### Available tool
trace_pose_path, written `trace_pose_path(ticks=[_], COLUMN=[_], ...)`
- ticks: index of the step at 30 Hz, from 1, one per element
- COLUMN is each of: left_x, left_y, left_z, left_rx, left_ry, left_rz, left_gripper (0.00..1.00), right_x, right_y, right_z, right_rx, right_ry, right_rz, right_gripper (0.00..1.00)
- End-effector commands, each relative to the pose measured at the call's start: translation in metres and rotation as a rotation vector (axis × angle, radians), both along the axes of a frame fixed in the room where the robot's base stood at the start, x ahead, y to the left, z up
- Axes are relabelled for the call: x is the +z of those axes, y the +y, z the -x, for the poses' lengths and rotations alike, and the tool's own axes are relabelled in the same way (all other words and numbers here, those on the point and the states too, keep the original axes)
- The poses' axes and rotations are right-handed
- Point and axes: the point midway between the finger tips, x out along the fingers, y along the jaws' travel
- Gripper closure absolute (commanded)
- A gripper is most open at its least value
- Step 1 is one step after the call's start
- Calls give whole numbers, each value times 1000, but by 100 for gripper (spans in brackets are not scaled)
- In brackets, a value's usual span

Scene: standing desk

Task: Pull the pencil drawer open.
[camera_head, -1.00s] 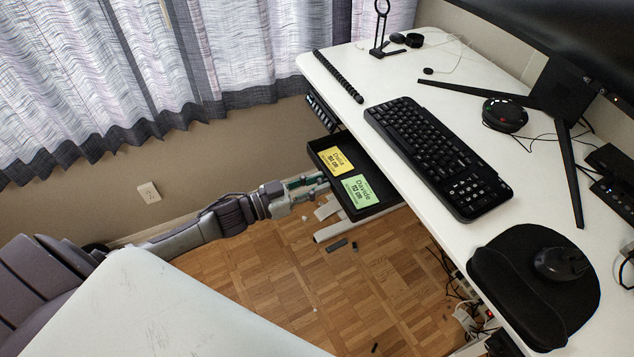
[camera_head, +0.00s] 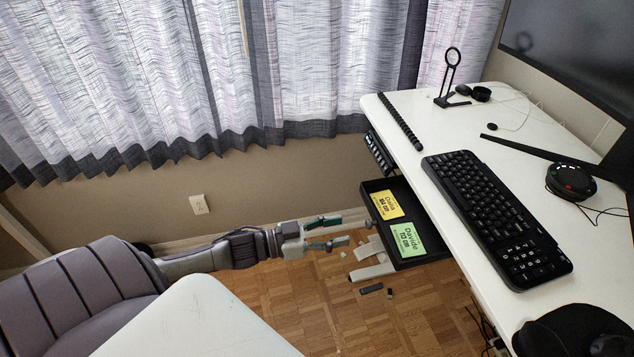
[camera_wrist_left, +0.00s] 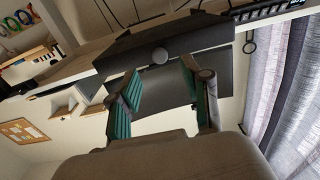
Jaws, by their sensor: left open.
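The black pencil drawer (camera_head: 376,186) stands pulled out from under the desk's left edge. A yellow card (camera_head: 388,204) and a green card (camera_head: 407,240) lie in it. My left gripper (camera_head: 344,230) is open and empty, a short way left of the drawer's front and apart from it. My right gripper is not in view.
The white desk (camera_head: 405,165) carries a keyboard (camera_head: 495,215), a headphone stand (camera_head: 450,80) and a round black device (camera_head: 570,181). A row of dark items (camera_head: 378,152) hangs at the desk edge behind the drawer. Small dark pieces (camera_head: 371,288) lie on the floor. The floor left of the drawer is mostly clear.

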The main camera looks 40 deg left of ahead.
Motion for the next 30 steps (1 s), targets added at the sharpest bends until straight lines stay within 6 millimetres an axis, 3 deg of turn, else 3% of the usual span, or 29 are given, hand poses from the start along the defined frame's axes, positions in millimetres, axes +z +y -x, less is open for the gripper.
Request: trace_pose_path(ticks=[3,9,30], left_x=[-1,-1,-5], left_y=[15,29,35], left_z=[20,38,40], left_rx=[-1,0,16], left_ry=[4,1,6], left_rz=[-2,-1,-4], left_gripper=[52,52,52], right_x=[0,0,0], right_y=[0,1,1], right_z=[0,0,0], right_rx=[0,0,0], right_ry=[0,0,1], right_rz=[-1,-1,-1], right_gripper=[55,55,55])
